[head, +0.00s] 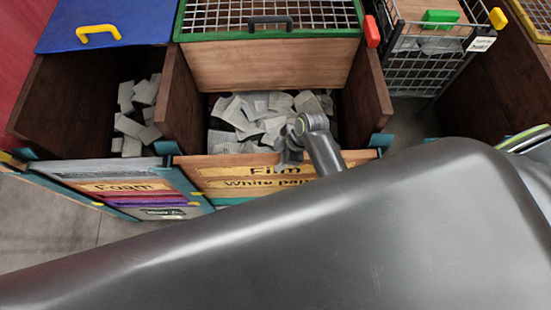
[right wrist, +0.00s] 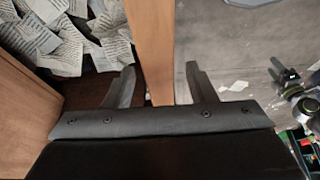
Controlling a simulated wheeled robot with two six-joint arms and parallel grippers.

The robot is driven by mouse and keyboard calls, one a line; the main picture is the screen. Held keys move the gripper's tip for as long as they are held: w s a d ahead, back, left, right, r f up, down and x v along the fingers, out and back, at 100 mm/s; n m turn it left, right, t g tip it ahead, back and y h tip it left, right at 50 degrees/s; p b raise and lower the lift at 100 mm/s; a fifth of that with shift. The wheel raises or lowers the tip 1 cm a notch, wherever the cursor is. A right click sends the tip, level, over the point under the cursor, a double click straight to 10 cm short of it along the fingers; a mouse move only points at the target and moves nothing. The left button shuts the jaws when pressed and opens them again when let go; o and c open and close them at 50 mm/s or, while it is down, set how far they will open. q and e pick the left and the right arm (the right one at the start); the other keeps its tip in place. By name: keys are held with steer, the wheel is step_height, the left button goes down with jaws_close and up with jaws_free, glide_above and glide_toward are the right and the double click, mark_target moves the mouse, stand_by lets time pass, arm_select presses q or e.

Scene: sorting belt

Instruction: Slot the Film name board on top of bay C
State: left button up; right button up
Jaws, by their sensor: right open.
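The Film name board (head: 222,173) is a light wooden plank with dark letters. It sits at the front of the middle bay, directly above the White paper board (head: 212,186). My right gripper (head: 290,155) is at the Film board's upper edge, partly in front of its right half. In the right wrist view my right gripper (right wrist: 158,74) is open, with one finger on each side of a wooden board (right wrist: 152,40). Gaps show between the fingers and that board. The bay letter below the middle bay is hidden by my arm.
White paper scraps (head: 250,120) fill the middle bay between dark wooden walls. The left bay holds grey blocks (head: 138,110), with a Foam board (head: 100,187) in front. A blue lid (head: 130,30) and a wire basket (head: 425,65) stand behind. My arm covers the lower right.

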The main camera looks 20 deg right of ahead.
mark_target(275, 165)
steer(key=shift+x, duration=1.85)
jaws_close()
steer(key=c, duration=0.7)
jaws_free()
jaws_close()
